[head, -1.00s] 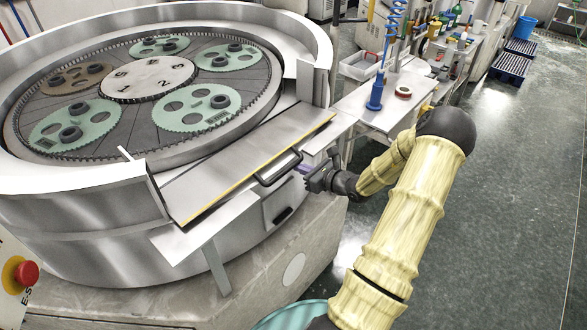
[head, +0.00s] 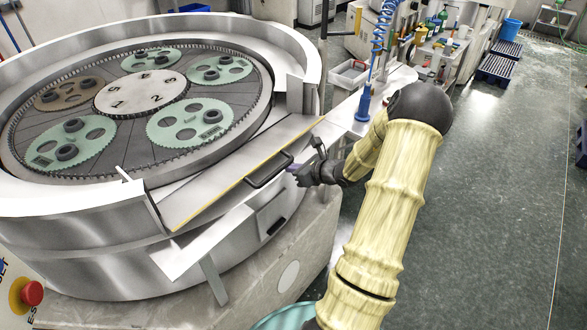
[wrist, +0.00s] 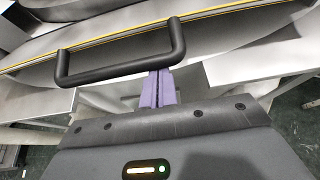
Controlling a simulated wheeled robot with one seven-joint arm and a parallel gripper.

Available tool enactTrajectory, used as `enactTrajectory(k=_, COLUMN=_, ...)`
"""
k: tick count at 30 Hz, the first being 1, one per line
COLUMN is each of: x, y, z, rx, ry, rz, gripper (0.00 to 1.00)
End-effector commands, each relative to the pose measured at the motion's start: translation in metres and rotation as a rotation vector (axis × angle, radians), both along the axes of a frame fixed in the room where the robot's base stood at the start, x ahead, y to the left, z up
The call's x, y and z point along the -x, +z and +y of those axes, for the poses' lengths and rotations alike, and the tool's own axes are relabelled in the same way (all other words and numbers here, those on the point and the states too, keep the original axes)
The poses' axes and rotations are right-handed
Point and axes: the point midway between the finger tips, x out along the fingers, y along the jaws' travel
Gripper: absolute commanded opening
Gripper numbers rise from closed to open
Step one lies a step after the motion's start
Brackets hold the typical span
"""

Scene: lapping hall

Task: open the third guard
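A silver guard panel (head: 215,185) with a yellow edge lines the front right of the round lapping machine. I cannot tell from any marking whether it is the third guard. Its black bar handle (head: 268,170) sticks out toward my gripper (head: 294,171). The handle spans the upper left of the wrist view (wrist: 110,70). My gripper's two purple fingers (wrist: 158,88) lie side by side, shut with only a thin line between them. Their tips are at the lower side of the bar, near its right end. They are not seen to enclose it, and I cannot tell if they touch.
The machine's round plate carries several green discs (head: 190,122) and a numbered centre disc (head: 141,92). A red stop button (head: 32,293) is at the lower left. A workbench (head: 395,78) with a blue tool (head: 363,105) stands behind my arm. The floor (head: 480,200) at right is clear.

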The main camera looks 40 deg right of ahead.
Motion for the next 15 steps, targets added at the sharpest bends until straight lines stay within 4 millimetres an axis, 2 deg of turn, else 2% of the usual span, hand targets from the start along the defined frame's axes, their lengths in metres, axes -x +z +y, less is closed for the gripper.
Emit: enactTrajectory(k=15, x=0.004, y=-0.044, z=0.000, rx=0.002, ry=0.004, rz=-0.001, gripper=0.00)
